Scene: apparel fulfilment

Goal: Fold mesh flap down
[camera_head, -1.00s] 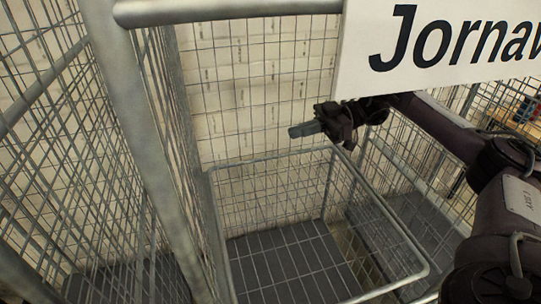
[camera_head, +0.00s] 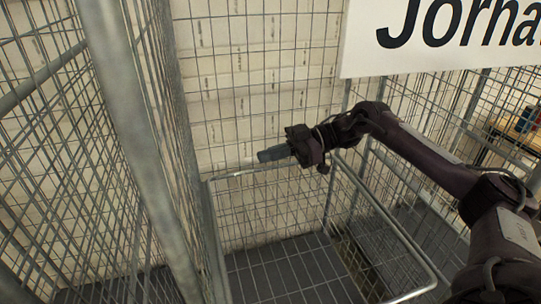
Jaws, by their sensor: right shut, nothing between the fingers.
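A grey wire-mesh cage has a tubular top rim (camera_head: 392,222) and open mesh sides. Its far mesh panel (camera_head: 268,212) stands roughly upright under the rear rim bar; I cannot tell for certain which panel is the flap. My right gripper (camera_head: 262,156) is shut and empty. It points left, just above the rear rim bar in the picture; whether it touches the bar is unclear. My left gripper is not in view.
A tall mesh side with a thick grey post (camera_head: 135,120) stands close on the left. A white sign (camera_head: 450,35) with black letters hangs at upper right. More mesh cages stand behind my right arm. A pale block wall lies behind.

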